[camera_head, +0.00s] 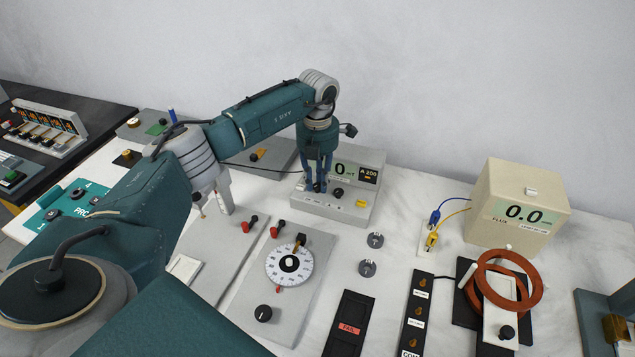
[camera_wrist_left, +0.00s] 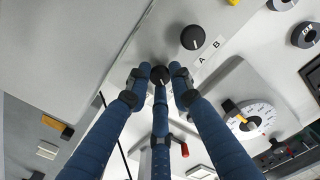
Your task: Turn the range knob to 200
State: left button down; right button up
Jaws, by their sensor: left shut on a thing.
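The grey meter (camera_head: 332,208) stands against the back wall, with a display (camera_head: 341,170) whose visible digit is 0. A small dark screen (camera_head: 368,175) on it reads "A 200". My left gripper (camera_head: 318,186) comes down from above onto the left part of its sloped front. In the left wrist view its three blue fingers close around a black knob (camera_wrist_left: 160,75), taken as the range knob; its pointer and markings are hidden. A second black knob (camera_wrist_left: 193,37), with letters A and B beside it, is free; it shows in the head view too (camera_head: 337,193). My right gripper is not in view.
A yellow button (camera_head: 361,204) sits right of the knobs. A flux meter (camera_head: 517,208) reading 0.0 and orange coils (camera_head: 505,280) stand at right.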

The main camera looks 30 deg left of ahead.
aim_at(318, 185)
pick_arm(q)
jog(key=shift+r, duration=0.1)
dwell(0.3)
jog(key=c, duration=1.5)
grip_release()
jog(key=shift+c, duration=0.2)
notch_tip(318, 185, up, 12)
